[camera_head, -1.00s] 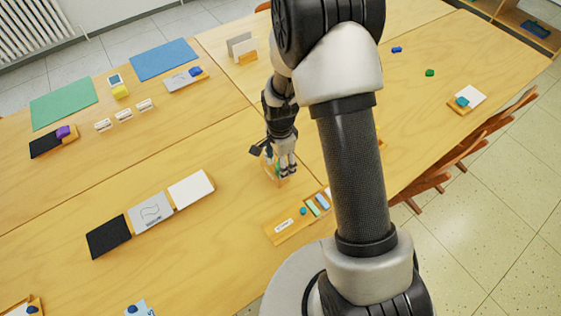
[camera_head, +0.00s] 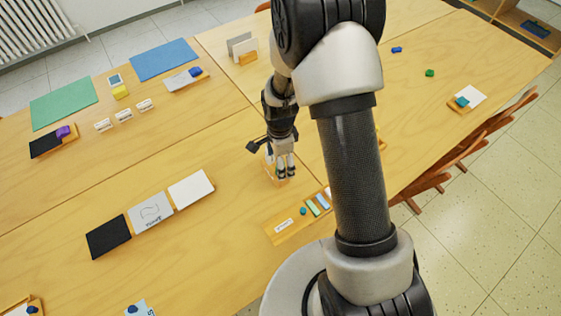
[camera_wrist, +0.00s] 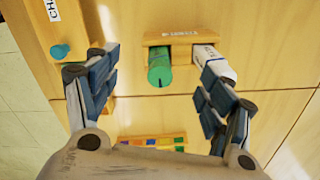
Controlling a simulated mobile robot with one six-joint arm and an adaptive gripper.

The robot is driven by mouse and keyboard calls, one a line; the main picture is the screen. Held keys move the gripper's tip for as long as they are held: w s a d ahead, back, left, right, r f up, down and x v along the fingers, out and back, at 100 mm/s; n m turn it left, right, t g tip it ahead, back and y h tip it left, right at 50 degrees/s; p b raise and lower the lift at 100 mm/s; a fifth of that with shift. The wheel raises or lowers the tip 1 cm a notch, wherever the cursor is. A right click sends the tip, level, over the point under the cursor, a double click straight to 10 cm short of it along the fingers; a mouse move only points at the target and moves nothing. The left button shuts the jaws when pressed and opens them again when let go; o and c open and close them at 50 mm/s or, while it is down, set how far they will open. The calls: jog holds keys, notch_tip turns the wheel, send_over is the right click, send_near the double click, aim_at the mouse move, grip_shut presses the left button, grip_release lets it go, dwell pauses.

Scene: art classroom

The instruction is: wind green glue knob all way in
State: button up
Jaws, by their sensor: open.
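In the wrist view a green round knob (camera_wrist: 160,72) points toward the camera from a small wooden holder (camera_wrist: 168,39). A white glue tube (camera_wrist: 212,66) with dark print sits to its right in the same holder. My gripper (camera_wrist: 152,62) is open, with one finger left of the green knob and the other beside the white tube on the right. No finger visibly grips the knob. In the head view my gripper (camera_head: 284,169) is down at the holder (camera_head: 269,170), which it partly hides. The knob cannot be made out there.
A wooden tray (camera_head: 284,233) with small coloured pieces is close to the holder, nearer my base. Black, grey and white panels (camera_head: 191,188) lie to the left. Upright boards (camera_head: 241,46) stand farther back. Bare tabletop lies left of the holder.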

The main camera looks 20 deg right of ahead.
jog(key=m, duration=0.4)
jog(key=shift+f+m, duration=0.3)
jog(key=shift+m, duration=0.1)
jog(key=m, duration=0.5)
